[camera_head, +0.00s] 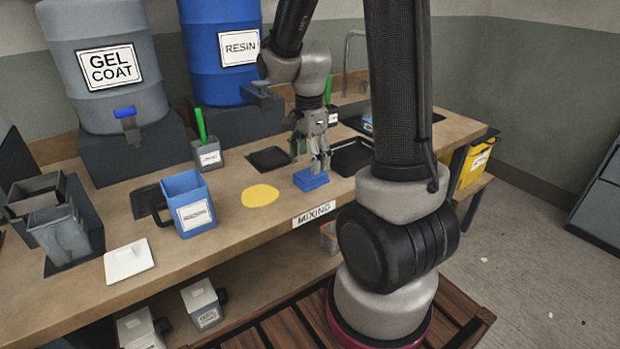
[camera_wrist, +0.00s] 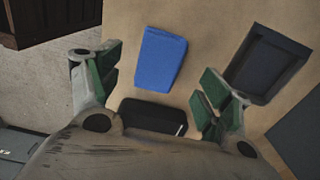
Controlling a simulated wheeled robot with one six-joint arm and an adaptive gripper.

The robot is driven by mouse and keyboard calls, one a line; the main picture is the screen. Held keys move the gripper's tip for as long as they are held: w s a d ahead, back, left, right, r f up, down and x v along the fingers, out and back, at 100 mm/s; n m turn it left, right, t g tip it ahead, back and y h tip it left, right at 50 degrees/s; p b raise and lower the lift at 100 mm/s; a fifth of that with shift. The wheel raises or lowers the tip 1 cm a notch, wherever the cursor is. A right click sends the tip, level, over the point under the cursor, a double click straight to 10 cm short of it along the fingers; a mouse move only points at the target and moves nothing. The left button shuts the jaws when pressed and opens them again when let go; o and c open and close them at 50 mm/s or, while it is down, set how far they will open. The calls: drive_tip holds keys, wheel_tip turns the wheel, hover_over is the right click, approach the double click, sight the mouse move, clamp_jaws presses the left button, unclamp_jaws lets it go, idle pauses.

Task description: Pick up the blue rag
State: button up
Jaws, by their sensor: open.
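The blue rag (camera_head: 310,180) is a small folded block lying on the wooden bench, right of a yellow round patch. In the wrist view the rag (camera_wrist: 162,59) lies on the tan bench top, beyond the fingertips and roughly midway between them. My gripper (camera_head: 318,165) points down just over the rag in the head view. The wrist view shows my gripper (camera_wrist: 157,85) with its green-padded fingers spread wide and nothing between them. I cannot tell the exact height of the fingertips above the rag.
A black tray (camera_head: 350,170) lies right of the rag, and a dark tray (camera_head: 268,159) behind it on the left. A blue jug (camera_head: 188,205) stands left of the yellow patch (camera_head: 260,195). The bench's front edge, with a MIXING label (camera_head: 314,214), is close to the rag.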

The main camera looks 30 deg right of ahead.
sight(310, 174)
drive_tip(key=f, duration=0.5)
drive_tip(key=shift+d+f, duration=0.15)
drive_tip(key=shift+d, duration=0.05)
drive_tip(key=c, duration=1.1)
